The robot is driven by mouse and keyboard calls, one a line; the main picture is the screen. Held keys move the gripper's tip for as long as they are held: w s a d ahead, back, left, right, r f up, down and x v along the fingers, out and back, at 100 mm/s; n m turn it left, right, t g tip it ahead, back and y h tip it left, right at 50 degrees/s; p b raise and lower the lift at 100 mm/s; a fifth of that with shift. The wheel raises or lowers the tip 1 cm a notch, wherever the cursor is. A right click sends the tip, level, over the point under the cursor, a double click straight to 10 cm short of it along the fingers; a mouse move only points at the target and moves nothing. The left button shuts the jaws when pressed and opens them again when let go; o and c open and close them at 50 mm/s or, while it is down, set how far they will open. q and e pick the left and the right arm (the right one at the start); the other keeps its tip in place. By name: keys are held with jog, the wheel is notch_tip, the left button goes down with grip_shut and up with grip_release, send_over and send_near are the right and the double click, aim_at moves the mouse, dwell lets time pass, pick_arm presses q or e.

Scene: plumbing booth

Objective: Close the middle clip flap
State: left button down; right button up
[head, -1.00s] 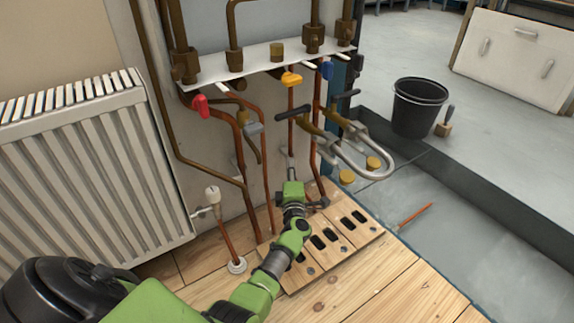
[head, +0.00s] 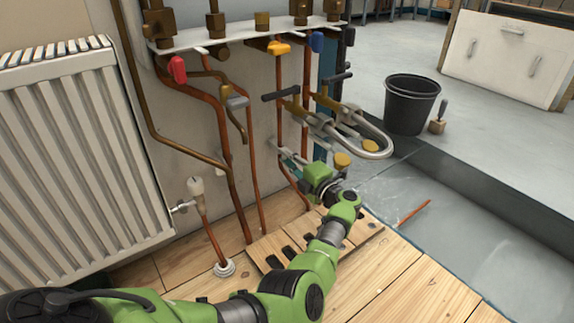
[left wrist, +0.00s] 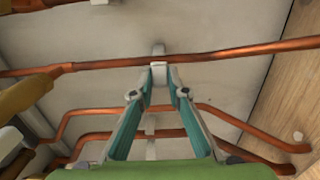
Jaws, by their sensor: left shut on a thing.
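My left gripper (head: 277,153) reaches in low at the copper pipe (head: 280,110) under the yellow valve. In the left wrist view, its two teal-sided fingers (left wrist: 158,70) come together on a small pale flap piece. This is at a pale clip (left wrist: 158,48) on the copper pipe (left wrist: 230,53) that crosses the picture. The fingertips cover part of the flap, and whether it is fully closed cannot be told. Other pale clip parts (left wrist: 151,108) show between the fingers by the lower pipes. My right gripper is in neither view.
A red-handled valve (head: 177,69), a yellow valve (head: 278,48) and a blue valve (head: 317,42) hang under the white manifold shelf (head: 240,38). A U-shaped pipe (head: 375,150) juts out right of my gripper. A radiator (head: 70,160) stands at left. A slotted wooden board (head: 370,231) lies below.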

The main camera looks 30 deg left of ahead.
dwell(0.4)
pick_arm(q)
jog(key=c, duration=2)
grip_release()
jog(key=shift+o, duration=0.2)
